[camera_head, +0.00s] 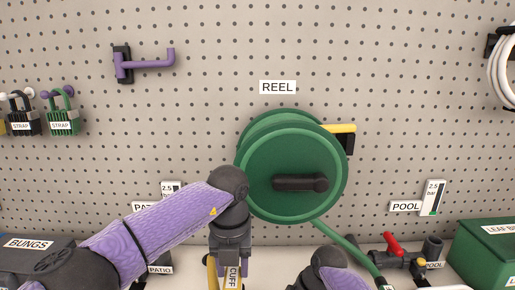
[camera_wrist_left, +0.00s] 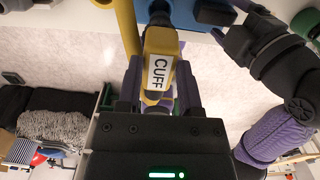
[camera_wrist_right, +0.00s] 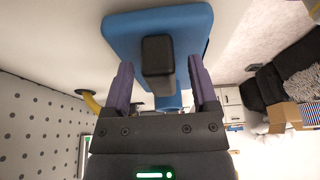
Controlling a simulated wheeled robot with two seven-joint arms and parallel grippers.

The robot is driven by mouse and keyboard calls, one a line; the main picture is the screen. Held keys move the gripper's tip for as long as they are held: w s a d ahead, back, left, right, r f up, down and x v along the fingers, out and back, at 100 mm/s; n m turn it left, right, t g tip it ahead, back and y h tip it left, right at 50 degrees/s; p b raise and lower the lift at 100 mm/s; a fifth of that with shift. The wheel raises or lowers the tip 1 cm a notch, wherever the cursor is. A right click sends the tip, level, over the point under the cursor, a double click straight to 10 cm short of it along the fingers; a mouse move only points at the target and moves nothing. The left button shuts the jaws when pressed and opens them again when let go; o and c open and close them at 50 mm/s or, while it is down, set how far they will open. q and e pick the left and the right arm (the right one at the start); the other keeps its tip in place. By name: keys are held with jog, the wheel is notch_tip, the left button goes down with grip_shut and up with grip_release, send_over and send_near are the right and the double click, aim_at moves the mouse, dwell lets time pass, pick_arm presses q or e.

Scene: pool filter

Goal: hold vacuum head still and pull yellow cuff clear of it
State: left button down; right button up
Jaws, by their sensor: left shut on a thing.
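The yellow cuff (camera_wrist_left: 160,68), labelled CUFF, sits between the purple fingers of my left gripper (camera_wrist_left: 162,90), which is shut on it. The cuff label (camera_head: 232,277) shows at the bottom of the head view. Past the cuff is a dark grey neck at the blue vacuum head (camera_wrist_left: 185,12); whether the cuff still sits over the neck I cannot tell. In the right wrist view the blue vacuum head (camera_wrist_right: 190,28) has a dark block-like grip (camera_wrist_right: 158,62). My right gripper (camera_wrist_right: 160,80) is open, its fingers either side of that grip with gaps.
A green hose reel (camera_head: 290,165) hangs on the pegboard behind my left arm. A yellow hose (camera_wrist_left: 127,25) runs beside the cuff. A red-handled valve (camera_head: 393,244) and a green box (camera_head: 485,250) stand at the right, the bungs box (camera_head: 30,245) at the left.

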jog(key=v, duration=1.2)
